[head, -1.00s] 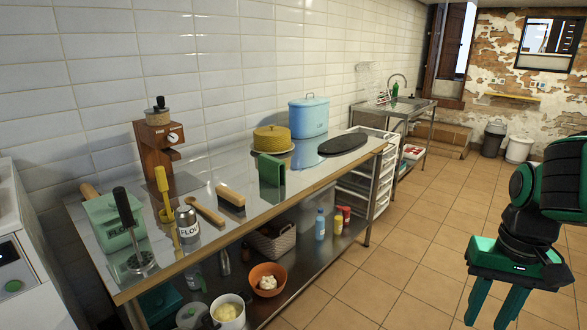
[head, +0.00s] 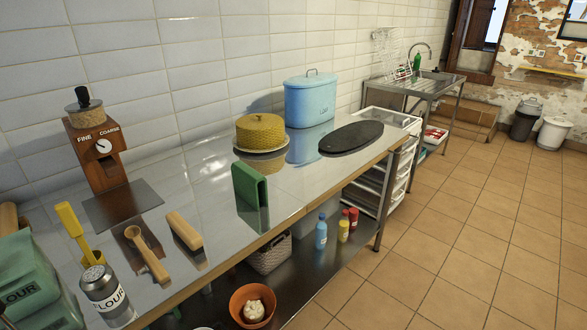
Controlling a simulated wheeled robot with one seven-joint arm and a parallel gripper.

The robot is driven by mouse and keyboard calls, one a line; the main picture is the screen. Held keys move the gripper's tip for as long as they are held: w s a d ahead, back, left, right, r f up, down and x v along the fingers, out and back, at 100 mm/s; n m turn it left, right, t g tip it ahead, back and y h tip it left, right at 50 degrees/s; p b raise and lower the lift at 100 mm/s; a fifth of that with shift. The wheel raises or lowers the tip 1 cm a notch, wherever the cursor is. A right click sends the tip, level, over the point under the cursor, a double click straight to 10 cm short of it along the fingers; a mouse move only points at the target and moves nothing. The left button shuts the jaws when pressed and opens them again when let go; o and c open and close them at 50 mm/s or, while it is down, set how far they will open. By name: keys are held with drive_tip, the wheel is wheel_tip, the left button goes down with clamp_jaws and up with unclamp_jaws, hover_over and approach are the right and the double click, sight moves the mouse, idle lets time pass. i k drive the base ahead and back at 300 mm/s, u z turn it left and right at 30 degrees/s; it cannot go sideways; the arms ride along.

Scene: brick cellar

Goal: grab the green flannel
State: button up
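The green flannel (head: 250,192) looks like a folded green slab standing on its edge on the steel counter (head: 215,180), near the counter's front edge. Its narrow side faces me, and a green reflection lies below it on the shiny top. It stands in front of the yellow domed dish and is apart from it. My gripper is not in view in the head view now.
Behind the flannel are a yellow domed dish (head: 260,133), a blue lidded bin (head: 310,100) and a dark oval board (head: 351,137). A brush (head: 184,231) and wooden scoop (head: 147,255) lie to its left. A flour tin (head: 105,292) stands nearer. Tiled floor on the right is clear.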

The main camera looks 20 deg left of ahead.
sight(249, 185)
drive_tip(key=u, duration=0.15)
drive_tip(key=i, duration=0.85)
drive_tip(key=u, duration=0.4)
